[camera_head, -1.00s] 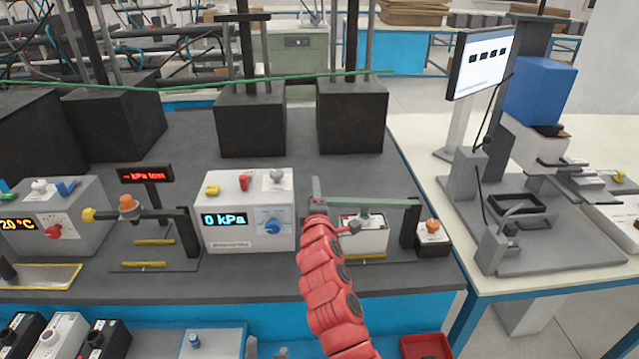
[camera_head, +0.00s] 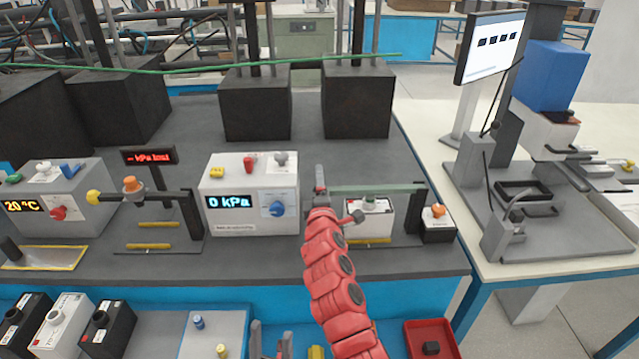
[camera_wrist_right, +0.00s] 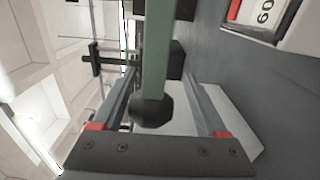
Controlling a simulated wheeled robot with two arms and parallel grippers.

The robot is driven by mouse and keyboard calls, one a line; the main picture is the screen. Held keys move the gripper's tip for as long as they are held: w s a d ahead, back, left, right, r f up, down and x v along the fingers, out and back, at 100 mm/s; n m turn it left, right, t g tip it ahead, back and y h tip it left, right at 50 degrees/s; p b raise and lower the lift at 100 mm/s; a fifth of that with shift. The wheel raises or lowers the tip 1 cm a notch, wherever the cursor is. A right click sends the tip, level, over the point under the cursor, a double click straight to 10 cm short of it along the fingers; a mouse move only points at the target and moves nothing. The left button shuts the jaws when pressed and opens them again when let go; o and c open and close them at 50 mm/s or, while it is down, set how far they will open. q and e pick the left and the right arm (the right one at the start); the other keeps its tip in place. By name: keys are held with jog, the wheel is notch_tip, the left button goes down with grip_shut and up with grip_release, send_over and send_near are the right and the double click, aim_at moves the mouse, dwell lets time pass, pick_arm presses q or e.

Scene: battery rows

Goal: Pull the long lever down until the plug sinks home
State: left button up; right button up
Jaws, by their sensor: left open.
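The long green lever (camera_head: 375,189) runs nearly level to a dark post at its right; its left end is at my right gripper (camera_head: 320,190). In the right wrist view the lever (camera_wrist_right: 157,50) ends in a dark knob (camera_wrist_right: 152,110) between the two fingers of my right gripper (camera_wrist_right: 158,105), with gaps on both sides. My left gripper (camera_head: 271,338) is open and empty at the bottom edge.
A white box reading 0 kPa (camera_head: 250,190) stands left of the lever. An orange-topped box (camera_head: 438,225) stands right. A red tray (camera_head: 432,338) and several batteries sit along the front.

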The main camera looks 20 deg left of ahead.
jog(key=shift+r, duration=0.15)
jog(key=b+v, duration=0.1)
jog(key=v, duration=1.6)
jog(key=shift+s, duration=0.2)
jog(key=shift+w+d, duration=0.1)
